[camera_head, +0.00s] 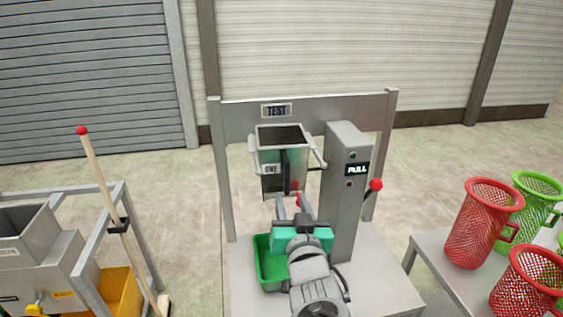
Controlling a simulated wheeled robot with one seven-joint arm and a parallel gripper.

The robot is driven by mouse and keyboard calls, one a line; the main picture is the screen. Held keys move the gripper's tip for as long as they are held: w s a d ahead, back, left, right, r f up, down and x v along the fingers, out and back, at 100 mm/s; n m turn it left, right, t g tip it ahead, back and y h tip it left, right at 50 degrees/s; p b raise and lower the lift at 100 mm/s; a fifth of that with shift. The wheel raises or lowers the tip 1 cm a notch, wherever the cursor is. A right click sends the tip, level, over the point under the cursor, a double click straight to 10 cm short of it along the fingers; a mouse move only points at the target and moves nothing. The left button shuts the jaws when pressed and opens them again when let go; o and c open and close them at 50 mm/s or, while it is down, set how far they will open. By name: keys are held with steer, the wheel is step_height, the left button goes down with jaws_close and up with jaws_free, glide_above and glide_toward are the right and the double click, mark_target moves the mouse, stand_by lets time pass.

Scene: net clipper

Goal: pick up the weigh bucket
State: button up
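The grey metal bucket labelled "ONE" (271,181), which I take for the weigh bucket, is upright with its open top showing inside the frame marked "TEST" (230,119). Arms stick out at both sides of its rim. My gripper (292,200) is in front of and just below the bucket's lower front. Its two fingers look apart, with a small red part showing near them. I cannot tell whether they touch the bucket. My wrist and arm hide part of the stand below.
A green bin (262,262) stands on the stand's base, left of my wrist. A grey post (342,225) with a "PULL" display and a red-knobbed lever (376,185) is close on the right. Red and green mesh baskets (484,222) stand far right; a machine with a yellow bin (118,292) is left.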

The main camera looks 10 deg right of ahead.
mark_target(287, 178)
steer(key=shift+n, duration=0.8)
steer(key=w+p, duration=0.1)
steer(key=w, duration=0.1)
steer(key=w+p, duration=0.1)
steer(key=w, duration=0.2)
steer(key=w+d+p, duration=0.1)
steer(key=w, duration=0.2)
steer(key=shift+s, duration=0.15)
jaws_close()
stand_by(0.4)
steer(key=shift+r, duration=0.2)
